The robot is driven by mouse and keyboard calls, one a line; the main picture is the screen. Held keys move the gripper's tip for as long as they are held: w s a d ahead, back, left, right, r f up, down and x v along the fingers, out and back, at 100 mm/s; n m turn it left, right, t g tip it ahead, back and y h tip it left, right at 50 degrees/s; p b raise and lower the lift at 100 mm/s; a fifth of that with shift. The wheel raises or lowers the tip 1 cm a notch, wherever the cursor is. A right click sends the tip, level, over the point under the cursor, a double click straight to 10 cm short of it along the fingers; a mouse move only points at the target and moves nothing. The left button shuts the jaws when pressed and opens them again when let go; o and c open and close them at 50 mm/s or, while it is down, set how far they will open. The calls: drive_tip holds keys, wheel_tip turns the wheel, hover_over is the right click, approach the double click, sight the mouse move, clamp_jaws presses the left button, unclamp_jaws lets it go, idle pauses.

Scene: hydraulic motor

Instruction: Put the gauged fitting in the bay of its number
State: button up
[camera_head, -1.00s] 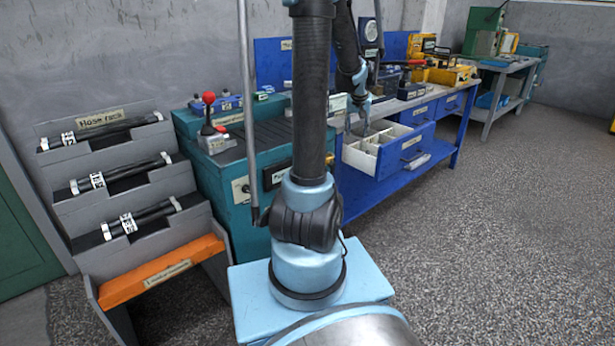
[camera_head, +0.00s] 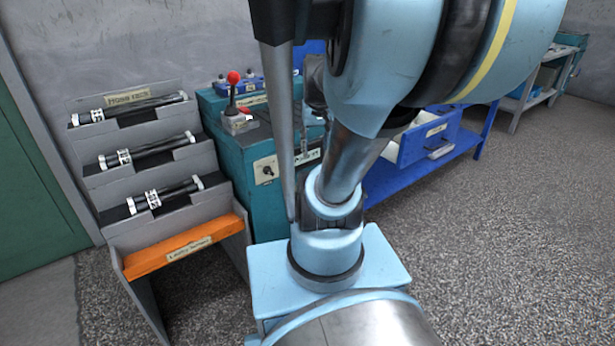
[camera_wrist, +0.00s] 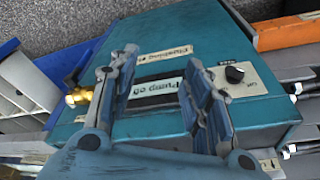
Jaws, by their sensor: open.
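My gripper (camera_wrist: 160,68) is open, with nothing between its fingers in the wrist view; the front of the teal cabinet (camera_wrist: 215,38) lies beyond them. A small brass piece (camera_wrist: 78,98) shows just left of the left finger, outside the jaws. I cannot tell whether it is the gauged fitting. The open drawer with pale dividers (camera_wrist: 22,88) is at the left edge of the wrist view. In the head view my arm hides most of the drawer; its blue front (camera_head: 428,145) shows at the right. Bay numbers are not readable.
A grey hose rack (camera_head: 165,165) with several hoses and an orange front step (camera_head: 185,247) stands at the left. A red-knobbed lever (camera_head: 233,95) tops the teal cabinet. A far table (camera_head: 535,95) stands at the back right. The right-hand floor is clear.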

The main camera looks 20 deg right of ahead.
drive_tip(key=s+a+f+n, duration=0.1)
drive_tip(key=s+a+f, duration=0.3)
drive_tip(key=s, duration=0.4)
drive_tip(key=shift+s+a+f+n+g, duration=0.25)
drive_tip(key=shift+f+n+g, duration=0.05)
drive_tip(key=shift+f, duration=0.25)
